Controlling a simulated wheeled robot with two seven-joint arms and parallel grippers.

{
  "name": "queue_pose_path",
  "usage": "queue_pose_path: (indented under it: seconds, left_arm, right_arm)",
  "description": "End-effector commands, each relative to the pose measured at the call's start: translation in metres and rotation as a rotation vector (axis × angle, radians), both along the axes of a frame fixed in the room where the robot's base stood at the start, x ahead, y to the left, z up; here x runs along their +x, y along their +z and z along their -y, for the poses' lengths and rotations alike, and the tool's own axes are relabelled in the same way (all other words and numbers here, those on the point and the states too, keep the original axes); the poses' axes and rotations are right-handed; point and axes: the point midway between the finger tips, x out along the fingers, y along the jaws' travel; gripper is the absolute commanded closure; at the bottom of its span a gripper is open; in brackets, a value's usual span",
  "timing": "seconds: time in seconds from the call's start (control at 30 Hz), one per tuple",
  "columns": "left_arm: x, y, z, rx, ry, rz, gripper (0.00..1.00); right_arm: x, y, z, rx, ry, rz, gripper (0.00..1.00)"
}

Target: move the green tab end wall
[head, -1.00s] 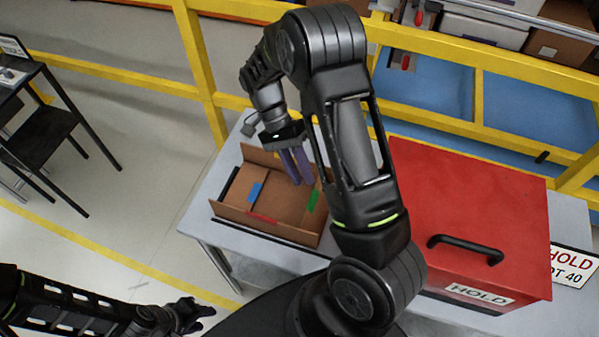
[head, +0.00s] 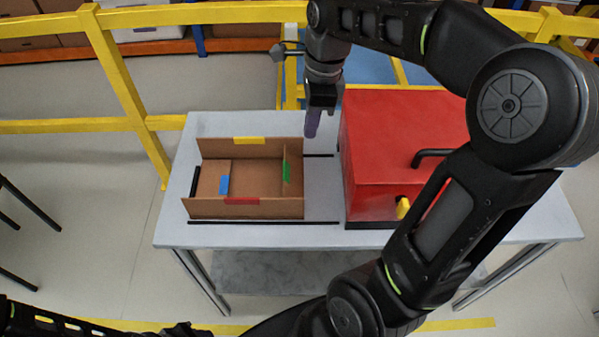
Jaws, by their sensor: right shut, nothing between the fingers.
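The green tab (head: 287,171) is on the right end wall (head: 295,180) of an open cardboard box on the table. That end wall looks raised, between the long walls. The back long wall with a yellow tab (head: 249,140) and the front long wall with a red tab (head: 241,201) stand up. A blue tab (head: 224,185) is on the left flap, which seems to lie folded inward. My left gripper (head: 185,329) is cut off at the bottom edge.
A red case (head: 385,150) with a black handle stands right of the box, leaving a narrow strip of grey table (head: 322,185) between them. Dark strips lie along the box's front and left. A yellow rail (head: 120,80) runs behind the table.

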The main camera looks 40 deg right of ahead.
Motion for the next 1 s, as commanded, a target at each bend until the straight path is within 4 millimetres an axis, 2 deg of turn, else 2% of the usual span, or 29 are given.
queue_pose_path:
  seconds: [0.13, 0.57, 0.77, 1.0]
  left_arm:
    - [0.000, 0.000, 0.000, 0.000, -0.001, 0.001, 0.64]
    - [0.000, 0.000, 0.000, 0.000, 0.000, 0.000, 0.64]
    - [0.000, 0.002, 0.000, 0.001, 0.000, 0.000, 0.64]
    - [-0.001, 0.006, 0.000, 0.002, 0.001, -0.002, 0.64]
  right_arm:
    - [0.002, 0.000, 0.001, 0.003, -0.066, 0.000, 1.00]
    - [0.002, -0.005, 0.001, 0.004, -0.068, -0.003, 1.00]
    - [0.003, -0.026, -0.002, 0.005, -0.068, -0.006, 1.00]
    - [0.006, -0.071, -0.006, 0.004, -0.067, -0.008, 1.00]
